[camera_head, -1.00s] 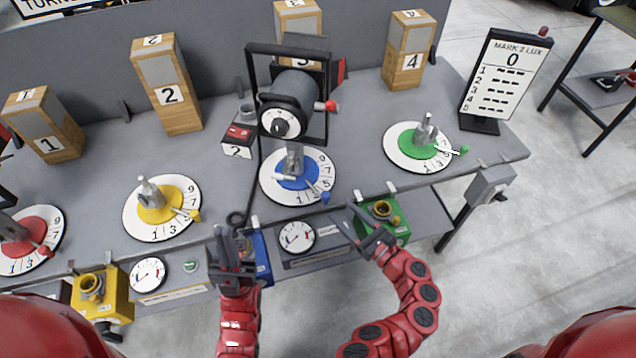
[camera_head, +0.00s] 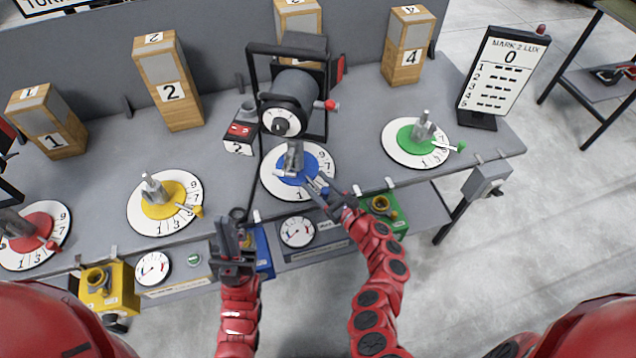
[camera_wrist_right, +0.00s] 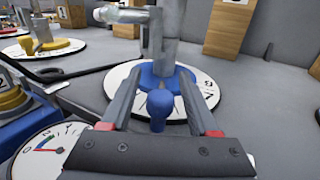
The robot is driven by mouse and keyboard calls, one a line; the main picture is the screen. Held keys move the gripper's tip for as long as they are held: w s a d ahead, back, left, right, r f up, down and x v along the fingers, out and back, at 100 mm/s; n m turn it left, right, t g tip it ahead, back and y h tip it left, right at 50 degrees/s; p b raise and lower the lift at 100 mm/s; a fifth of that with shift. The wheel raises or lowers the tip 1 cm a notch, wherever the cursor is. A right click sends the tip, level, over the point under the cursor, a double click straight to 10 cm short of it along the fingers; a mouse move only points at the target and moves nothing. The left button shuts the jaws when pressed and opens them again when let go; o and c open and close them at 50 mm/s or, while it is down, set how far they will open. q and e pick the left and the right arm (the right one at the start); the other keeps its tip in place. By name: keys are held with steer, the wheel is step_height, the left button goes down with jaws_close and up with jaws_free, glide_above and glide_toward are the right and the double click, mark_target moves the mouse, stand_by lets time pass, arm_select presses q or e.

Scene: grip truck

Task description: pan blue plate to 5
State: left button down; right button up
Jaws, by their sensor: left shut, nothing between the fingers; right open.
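The blue plate (camera_head: 290,178) is a blue disc on a white numbered dial (camera_head: 275,190) in the middle of the table. A lamp with a dial face (camera_head: 283,122) stands on its post. In the right wrist view the blue plate (camera_wrist_right: 177,76) carries a blue-knobbed handle (camera_wrist_right: 160,105) that points toward me. My right gripper (camera_head: 322,187) is open at the dial's front edge; in the wrist view its fingers (camera_wrist_right: 165,105) lie on either side of the knob, with gaps. Most of the numbers, including 5, are hidden or unclear. My left gripper (camera_head: 228,240) is shut and empty at the table's front edge.
Yellow (camera_head: 160,208), green (camera_head: 412,138) and red (camera_head: 28,234) plates with handles sit on similar dials. Numbered wooden blocks (camera_head: 172,92) stand behind. A scoreboard (camera_head: 500,75) stands at right. Coloured boxes and gauges (camera_head: 297,231) line the front shelf.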

jaws_close()
stand_by(1.4)
